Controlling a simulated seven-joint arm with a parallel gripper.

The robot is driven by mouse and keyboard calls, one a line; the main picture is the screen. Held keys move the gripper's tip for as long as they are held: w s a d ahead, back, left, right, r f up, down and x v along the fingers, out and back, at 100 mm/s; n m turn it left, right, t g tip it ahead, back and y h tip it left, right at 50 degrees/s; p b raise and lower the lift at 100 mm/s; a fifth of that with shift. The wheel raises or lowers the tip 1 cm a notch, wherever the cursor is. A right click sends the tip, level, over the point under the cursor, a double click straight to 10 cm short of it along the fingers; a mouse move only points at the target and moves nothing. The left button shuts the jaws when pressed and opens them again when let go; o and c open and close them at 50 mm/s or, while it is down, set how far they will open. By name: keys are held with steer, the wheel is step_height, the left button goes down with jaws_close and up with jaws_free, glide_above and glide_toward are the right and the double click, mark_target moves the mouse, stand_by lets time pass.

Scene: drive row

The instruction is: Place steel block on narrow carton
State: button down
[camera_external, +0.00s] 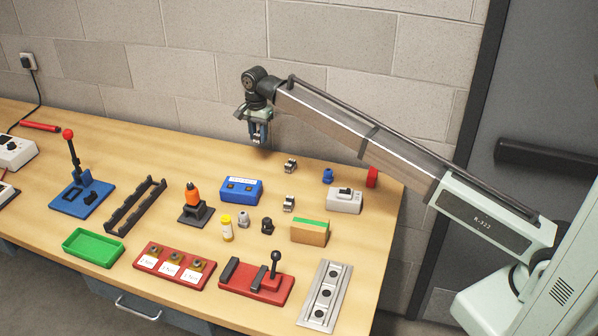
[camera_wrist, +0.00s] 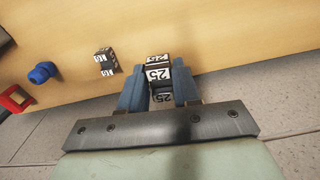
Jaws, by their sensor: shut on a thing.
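My gripper (camera_external: 258,138) is at the back edge of the table, near the wall. In the wrist view my gripper (camera_wrist: 160,88) is shut on a steel block (camera_wrist: 158,74) with a white "25" label, held between the two blue fingers. In the external view the fingers mostly hide this block. The narrow carton (camera_external: 309,234), a brown box with a green strip along its top, stands near the table's front right. It is well to the front and right of my gripper, and its top looks bare. The carton is not in the wrist view.
Small labelled blocks (camera_external: 290,165) stand on the table between gripper and carton; one shows in the wrist view (camera_wrist: 105,62). A blue box (camera_external: 241,191), grey switch box (camera_external: 344,201), blue knob (camera_external: 327,176) and red lever base (camera_external: 256,285) stand around.

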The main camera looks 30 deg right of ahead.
steer(key=s+a+r+n, duration=0.1)
steer(key=s+a+r, duration=0.25)
steer(key=s, duration=0.35)
steer(key=s+a+r+n, duration=0.1)
steer(key=s+a+r, duration=0.1)
steer(key=s+a, duration=0.3)
steer(key=s+a+r+n, duration=0.1)
steer(key=s+a+r, duration=0.15)
steer(key=s, duration=0.55)
steer(key=m, duration=0.2)
glide_above(310, 224)
step_height(310, 224, down, 2)
steer(key=shift+f, duration=4.65)
steer(key=shift+f, duration=0.1)
steer(key=c, duration=0.8)
jaws_free()
